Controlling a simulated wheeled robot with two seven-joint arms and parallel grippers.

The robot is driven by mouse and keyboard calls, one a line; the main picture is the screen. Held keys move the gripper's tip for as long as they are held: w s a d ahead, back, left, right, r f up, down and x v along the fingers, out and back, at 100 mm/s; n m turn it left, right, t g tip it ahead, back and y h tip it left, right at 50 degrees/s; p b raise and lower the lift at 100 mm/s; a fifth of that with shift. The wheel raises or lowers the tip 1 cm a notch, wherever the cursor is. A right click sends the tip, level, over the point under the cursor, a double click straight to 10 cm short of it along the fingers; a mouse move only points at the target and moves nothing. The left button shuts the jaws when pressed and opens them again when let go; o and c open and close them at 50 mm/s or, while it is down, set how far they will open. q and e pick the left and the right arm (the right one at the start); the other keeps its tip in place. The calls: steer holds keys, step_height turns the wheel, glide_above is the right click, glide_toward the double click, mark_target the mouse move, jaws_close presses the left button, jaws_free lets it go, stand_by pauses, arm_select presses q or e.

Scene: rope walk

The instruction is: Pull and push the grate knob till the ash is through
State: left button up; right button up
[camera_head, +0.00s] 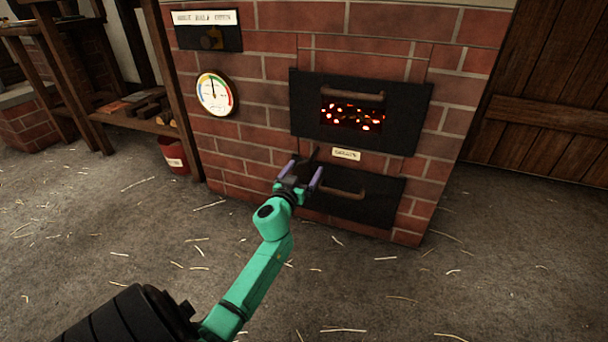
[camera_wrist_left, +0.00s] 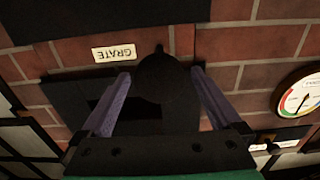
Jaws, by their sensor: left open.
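The grate knob (camera_head: 315,154) is a small dark piece on the brick stove front, left of a cream label (camera_head: 346,154). In the left wrist view the dark rounded knob (camera_wrist_left: 165,85) shows between the two purple fingers, beside the GRATE label (camera_wrist_left: 113,53). My left gripper (camera_head: 304,172) is open in front of the stove, with its fingers on either side of the knob; I cannot tell if they touch it. Red embers (camera_head: 353,116) glow in the upper door's window. No ash can be made out. My right gripper is not in view.
The black upper door (camera_head: 400,128) and lower door (camera_head: 378,212) have brown handles. A round gauge (camera_head: 215,93) hangs on the brick to the left. A red bucket (camera_head: 174,155) stands beside a wooden shelf. The straw-strewn floor (camera_head: 420,290) in front is clear.

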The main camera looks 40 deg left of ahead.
mark_target(311, 157)
arm_select(q)
steer(key=shift+w+a, duration=0.1)
steer(key=shift+w, duration=0.1)
jaws_close()
steer(key=b+x, duration=0.1)
steer(key=x, duration=0.5)
steer(key=shift+w+b, duration=0.15)
steer(key=shift+b, duration=0.25)
steer(key=shift+w+a+r, duration=0.1)
steer(key=shift+w+a, duration=0.05)
jaws_free()
steer(key=shift+w, duration=0.1)
